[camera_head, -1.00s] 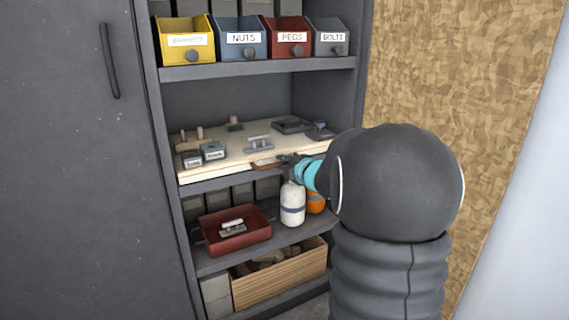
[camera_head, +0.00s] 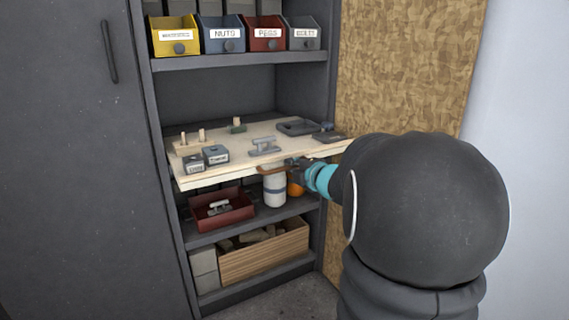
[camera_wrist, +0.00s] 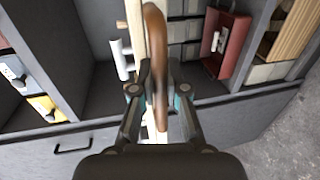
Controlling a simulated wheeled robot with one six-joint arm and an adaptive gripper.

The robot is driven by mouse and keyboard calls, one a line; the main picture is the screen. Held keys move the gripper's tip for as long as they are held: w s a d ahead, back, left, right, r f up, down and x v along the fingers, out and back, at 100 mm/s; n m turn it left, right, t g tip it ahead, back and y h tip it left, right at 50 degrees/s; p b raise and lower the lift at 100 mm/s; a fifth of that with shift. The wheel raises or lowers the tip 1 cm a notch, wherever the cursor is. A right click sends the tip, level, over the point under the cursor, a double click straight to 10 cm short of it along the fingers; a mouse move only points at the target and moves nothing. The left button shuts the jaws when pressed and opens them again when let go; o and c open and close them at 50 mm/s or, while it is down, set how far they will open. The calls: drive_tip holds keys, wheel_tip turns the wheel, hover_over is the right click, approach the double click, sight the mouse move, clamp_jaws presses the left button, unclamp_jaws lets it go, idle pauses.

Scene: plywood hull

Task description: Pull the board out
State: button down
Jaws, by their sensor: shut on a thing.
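The board (camera_head: 228,168) is a pale wooden shelf board, level in the grey cabinet, its front part sticking out past the cabinet's front edge. It bears small grey boxes, pegs on a wooden block, a grey handle-like piece and dark trays. My gripper (camera_head: 293,168) is at the board's front edge, right of the middle. It is shut on the brown curved handle (camera_wrist: 156,50) fixed at that edge. The wrist view shows the handle between both fingers (camera_wrist: 157,95), with the board edge-on behind it.
Above are the yellow, blue, red and grey labelled bins (camera_head: 222,36). Below are a red tray (camera_head: 222,212), a white bottle (camera_head: 275,190), an orange container and a wooden crate (camera_head: 262,255). A closed grey door (camera_head: 80,170) stands at left; a chipboard panel (camera_head: 405,60) is at right.

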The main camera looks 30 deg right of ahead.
drive_tip(key=f+v, duration=0.1)
drive_tip(key=v, duration=0.6)
drive_tip(key=shift+s+f, duration=0.25)
drive_tip(key=shift+s, duration=0.2)
drive_tip(key=c, duration=1.2)
unclamp_jaws()
drive_tip(key=v, duration=1.2)
